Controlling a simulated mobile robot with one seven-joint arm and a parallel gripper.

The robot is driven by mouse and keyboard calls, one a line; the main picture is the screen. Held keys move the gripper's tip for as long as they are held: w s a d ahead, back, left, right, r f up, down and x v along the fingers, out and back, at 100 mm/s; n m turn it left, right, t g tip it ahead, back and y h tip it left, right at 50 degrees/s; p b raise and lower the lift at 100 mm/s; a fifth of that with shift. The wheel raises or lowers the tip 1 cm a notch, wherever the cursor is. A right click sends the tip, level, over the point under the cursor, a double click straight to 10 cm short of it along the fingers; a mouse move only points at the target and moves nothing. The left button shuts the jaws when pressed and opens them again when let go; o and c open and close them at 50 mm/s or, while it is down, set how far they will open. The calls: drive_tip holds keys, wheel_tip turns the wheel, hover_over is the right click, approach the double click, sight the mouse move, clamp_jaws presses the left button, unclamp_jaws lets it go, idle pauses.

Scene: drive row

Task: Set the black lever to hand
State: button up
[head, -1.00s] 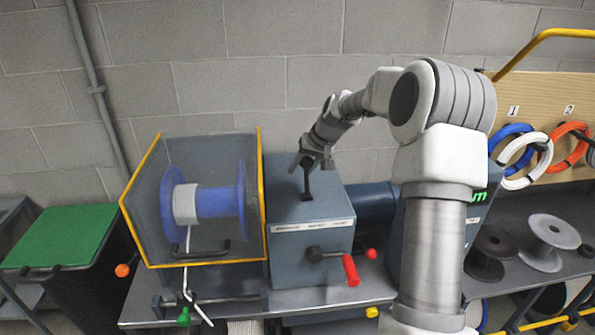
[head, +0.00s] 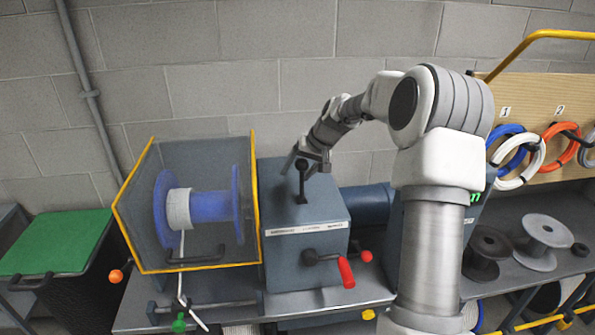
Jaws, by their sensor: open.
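The black lever (head: 302,184) stands up from the top of a grey-blue box, with a round black knob at its upper end. It looks close to upright. My gripper (head: 304,165) is open at the lever's knob, with its fingers around or just behind it; I cannot tell whether they touch. A white label strip (head: 306,229) runs along the box's front top edge, its words too small to read. The grey-blue box (head: 325,208) also carries a crank with a red handle (head: 346,273) on its front.
A yellow-edged clear guard (head: 255,200) around a blue spool (head: 208,206) stands directly left of the box. A red knob (head: 365,256) is at the right. A green-topped bin (head: 55,242) is far left. Coloured coils (head: 520,155) hang at right.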

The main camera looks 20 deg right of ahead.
drive_tip(key=b+v, duration=0.2)
drive_tip(key=v, duration=1.5)
drive_tip(key=shift+r, duration=0.2)
drive_tip(key=shift+s, duration=0.1)
